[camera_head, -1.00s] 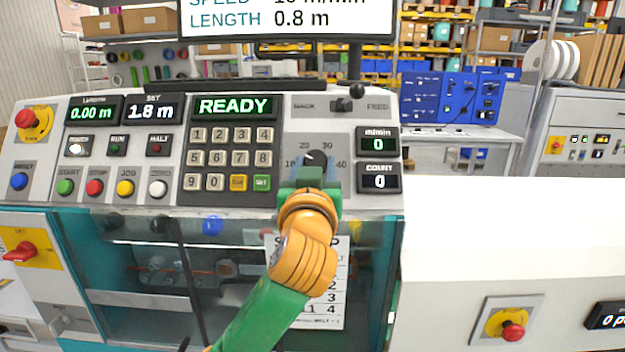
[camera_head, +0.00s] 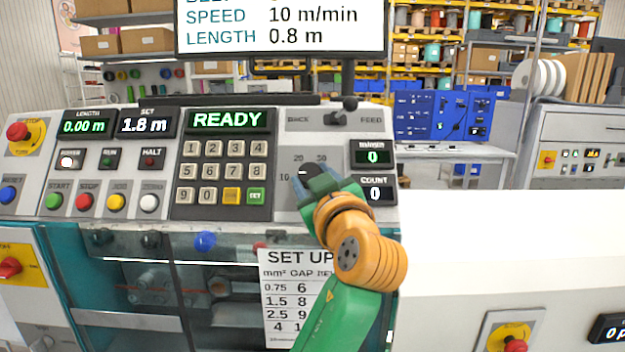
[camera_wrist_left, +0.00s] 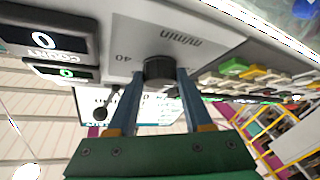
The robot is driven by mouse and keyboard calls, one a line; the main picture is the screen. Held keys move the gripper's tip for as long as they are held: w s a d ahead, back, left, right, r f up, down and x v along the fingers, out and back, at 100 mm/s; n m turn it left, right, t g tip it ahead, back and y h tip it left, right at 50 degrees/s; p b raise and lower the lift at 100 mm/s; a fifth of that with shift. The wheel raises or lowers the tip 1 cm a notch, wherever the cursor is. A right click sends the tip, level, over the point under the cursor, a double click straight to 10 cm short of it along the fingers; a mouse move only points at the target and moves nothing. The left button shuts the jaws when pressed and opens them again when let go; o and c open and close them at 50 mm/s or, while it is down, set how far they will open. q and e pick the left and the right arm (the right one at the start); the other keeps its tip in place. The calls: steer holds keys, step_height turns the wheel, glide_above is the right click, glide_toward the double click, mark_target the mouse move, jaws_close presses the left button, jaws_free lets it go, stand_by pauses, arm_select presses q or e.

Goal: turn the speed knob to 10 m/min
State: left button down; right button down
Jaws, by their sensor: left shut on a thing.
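The black speed knob (camera_head: 305,170) sits on the sloped panel under the BACK/FEED switch, with a dial marked 10, 20 and 30 showing around it. Its white mark points left, towards the 10 side; the exact setting is hard to read. My left gripper (camera_head: 317,184) is shut on the knob, hiding its lower right part and the 40 mark. In the left wrist view the knob (camera_wrist_left: 159,70) sits between the two blue fingers. The m/min display (camera_head: 373,157) reads 0. The screen (camera_head: 280,28) shows speed 10 m/min. My right gripper is not in view.
The keypad (camera_head: 222,172) is just left of the knob, and the count display (camera_head: 375,189) is close on its right. The BACK/FEED switch (camera_head: 336,118) is above. A set-up sheet (camera_head: 285,290) hangs below. A white surface (camera_head: 500,250) lies to the right.

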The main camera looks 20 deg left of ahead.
arm_select(q)
steer(key=shift+r, duration=0.15)
steer(key=c, duration=0.7)
jaws_free()
steer(key=o, duration=0.4)
steer(key=shift+s+d+f+b, duration=0.1)
steer(key=shift+s+f+b, duration=0.1)
steer(key=shift+f+b, duration=0.1)
steer(key=b+v, duration=0.3)
steer(key=v, duration=0.3)
steer(key=shift+s+d+r, duration=0.15)
steer(key=shift+s, duration=0.1)
